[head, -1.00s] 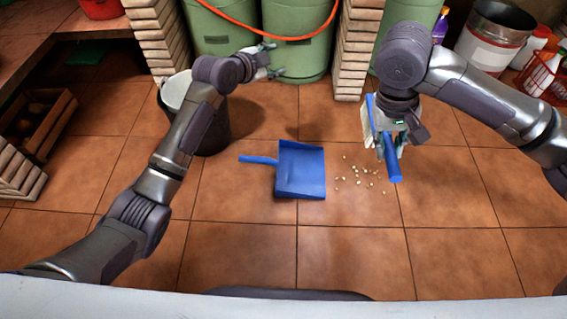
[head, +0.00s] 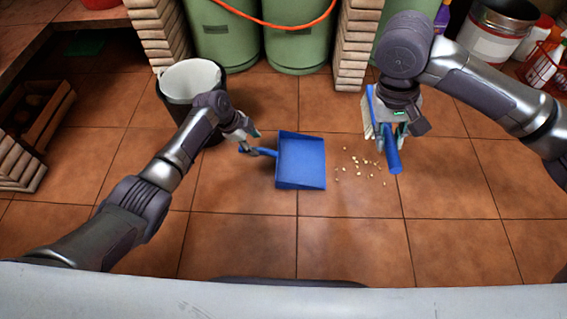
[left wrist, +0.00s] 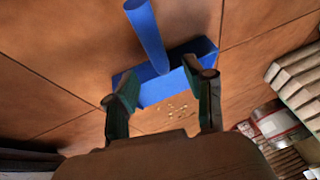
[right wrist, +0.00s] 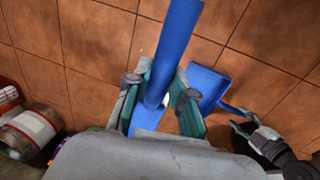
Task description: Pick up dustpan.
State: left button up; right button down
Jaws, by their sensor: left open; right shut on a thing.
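The blue dustpan (head: 301,163) lies on the tiled floor, its handle (head: 262,151) pointing left. My left gripper (head: 246,140) is open at the handle's outer end, partly covering it. In the left wrist view the fingers (left wrist: 160,88) are spread apart, with the dustpan handle (left wrist: 147,35) beyond them and no clear contact. My right gripper (head: 384,136) is shut on a blue-handled brush (head: 394,155), held right of the dustpan. The brush handle (right wrist: 170,50) also shows between the fingers in the right wrist view.
Pale crumbs (head: 362,167) lie on the floor right of the dustpan. A dark bin with a white liner (head: 190,80) stands behind my left arm. Green gas cylinders (head: 295,45) and brick pillars (head: 352,45) line the back. The front floor is clear.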

aim_at(261, 149)
pick_arm(q)
jog(key=shift+b+x, duration=0.45)
jog(key=shift+x, duration=0.35)
pick_arm(e)
jog(key=shift+f, duration=0.8)
pick_arm(q)
jog(key=b+x, duration=0.5)
jog(key=shift+s+a+f, duration=0.1)
pick_arm(e)
notch_tip(261, 149, down, 5)
jog(key=shift+f, duration=0.1)
pick_arm(q)
grip_shut()
